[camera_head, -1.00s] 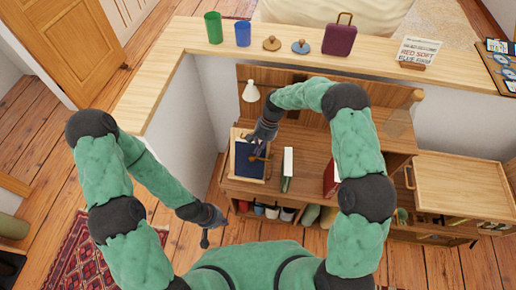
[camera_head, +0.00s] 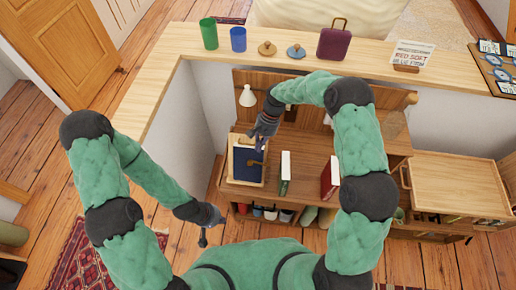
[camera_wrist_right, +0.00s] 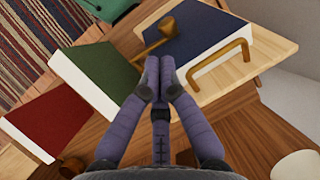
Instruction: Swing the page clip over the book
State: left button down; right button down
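The dark blue book (camera_head: 247,165) lies flat on a light wooden board (camera_head: 232,179) on the desk; it also shows in the right wrist view (camera_wrist_right: 207,32). A brass-coloured U-shaped bar (camera_wrist_right: 220,62) stands at the board's end beside the book. A brown arm with a round knob (camera_wrist_right: 167,28) lies at the book's other edge. I cannot tell for sure which of these is the page clip. My right gripper (camera_wrist_right: 163,75) has its fingers together, nothing visible between them, above and beside the book. My left gripper (camera_head: 203,238) hangs away from the desk; its fingers are too small to judge.
A green book (camera_wrist_right: 92,68) and a red book (camera_head: 329,178) stand on the desk right of the board. A white lamp (camera_head: 247,96) stands behind it. A ledge above holds cups, lidded pieces, a purple case (camera_head: 333,42) and a sign. A wooden tray (camera_head: 455,187) is at right.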

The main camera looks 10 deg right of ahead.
pick_arm(q)
jog(key=shift+s+r, duration=0.2)
jog(key=shift+r, duration=0.15)
pick_arm(e)
jog(key=a+v, duration=0.1)
jog(key=v, duration=0.7)
jog(key=shift+w+a+r, duration=0.15)
jog(key=shift+w+r, duration=0.15)
jog(key=shift+r, duration=0.25)
jog(key=shift+f, duration=0.1)
